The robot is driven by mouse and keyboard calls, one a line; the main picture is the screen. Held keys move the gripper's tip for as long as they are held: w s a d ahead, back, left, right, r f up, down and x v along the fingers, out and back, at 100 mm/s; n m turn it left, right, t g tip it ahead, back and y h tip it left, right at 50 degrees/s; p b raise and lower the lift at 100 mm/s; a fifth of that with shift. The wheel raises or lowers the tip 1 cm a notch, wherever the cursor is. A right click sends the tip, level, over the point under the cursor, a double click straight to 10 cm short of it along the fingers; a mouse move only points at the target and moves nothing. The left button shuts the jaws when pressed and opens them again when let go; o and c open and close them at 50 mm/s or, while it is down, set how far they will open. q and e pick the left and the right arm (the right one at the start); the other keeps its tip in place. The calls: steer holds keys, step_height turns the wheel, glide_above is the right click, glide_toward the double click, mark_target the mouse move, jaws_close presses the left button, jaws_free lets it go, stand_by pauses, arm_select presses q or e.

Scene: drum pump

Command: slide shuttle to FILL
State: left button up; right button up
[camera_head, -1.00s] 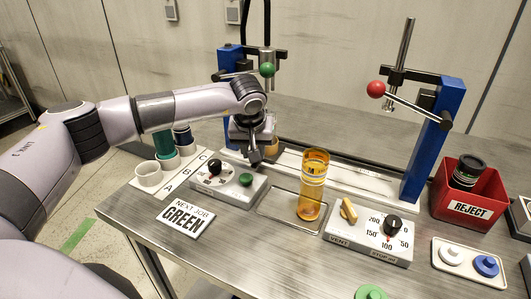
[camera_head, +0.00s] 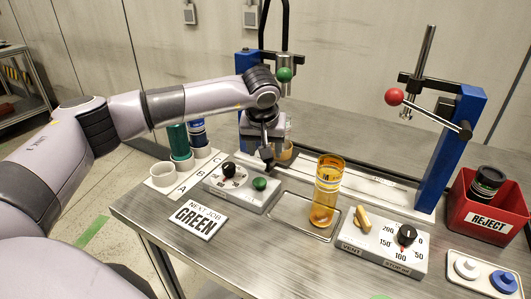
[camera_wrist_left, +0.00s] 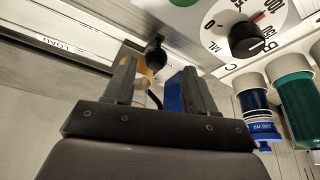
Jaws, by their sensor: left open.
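The shuttle rail (camera_head: 375,188) is a long pale track between the two blue posts. A tan cup-like piece (camera_head: 284,151), seemingly on the shuttle, sits at its left end with a clear vessel (camera_head: 288,125) above it. My left gripper (camera_head: 268,163) is at that end, just left of the tan piece and partly hiding it. In the left wrist view the left gripper (camera_wrist_left: 158,82) has its fingers apart. A black knob (camera_wrist_left: 155,53) shows just beyond and between the fingertips; contact cannot be told. The rail is marked LOAD (camera_wrist_left: 55,43). My right gripper is out of view.
A grey dial box (camera_head: 241,188) stands just in front of my left gripper. An amber cylinder (camera_head: 326,190) stands on a tray to its right. A vent box (camera_head: 382,243), red reject bin (camera_head: 487,221) and cup rack (camera_head: 168,189) are nearby. A red-ball lever (camera_head: 393,97) overhangs the right end.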

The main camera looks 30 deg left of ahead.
arm_select(q)
steer(key=v, duration=0.4)
steer(key=shift+s+r, duration=0.1)
steer(key=shift+r, duration=0.15)
steer(key=shift+s+f, duration=0.1)
